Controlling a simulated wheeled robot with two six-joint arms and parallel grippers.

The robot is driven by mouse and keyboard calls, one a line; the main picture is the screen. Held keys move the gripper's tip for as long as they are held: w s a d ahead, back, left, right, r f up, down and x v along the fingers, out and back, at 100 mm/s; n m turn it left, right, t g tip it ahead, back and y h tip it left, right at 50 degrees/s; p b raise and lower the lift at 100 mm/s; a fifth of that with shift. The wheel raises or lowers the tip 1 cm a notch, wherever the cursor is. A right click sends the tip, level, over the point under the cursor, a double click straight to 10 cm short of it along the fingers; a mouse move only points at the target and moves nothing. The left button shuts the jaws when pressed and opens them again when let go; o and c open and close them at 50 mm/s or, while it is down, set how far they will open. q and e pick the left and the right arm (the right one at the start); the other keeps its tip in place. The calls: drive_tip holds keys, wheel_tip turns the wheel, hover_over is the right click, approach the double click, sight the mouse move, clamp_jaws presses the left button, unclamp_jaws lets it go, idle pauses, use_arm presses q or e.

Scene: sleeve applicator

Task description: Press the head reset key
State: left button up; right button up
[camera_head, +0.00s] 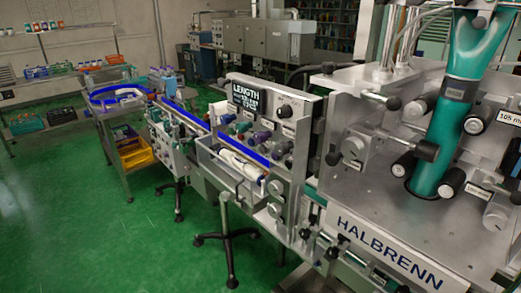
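The sleeve applicator (388,250) fills the right side, with "HALBRENN" on its front edge. A teal sleeve tube (452,110) runs down through its steel deck among several dark-ended rollers. A control panel (270,112) at the middle carries a dark display (247,98) reading "LENGTH" and a black round knob (285,111). Below the display is a row of coloured knobs or buttons (262,138). Their labels are too small to read, so I cannot tell which control is the head reset key. Neither gripper is in view.
A conveyor with blue rails (186,113) runs from the panel to a blue-edged infeed table (118,98) at the left. A tray (240,172) with white items sits before the panel. Black-footed stands (228,240) rest on the green floor (90,225), which is clear at left.

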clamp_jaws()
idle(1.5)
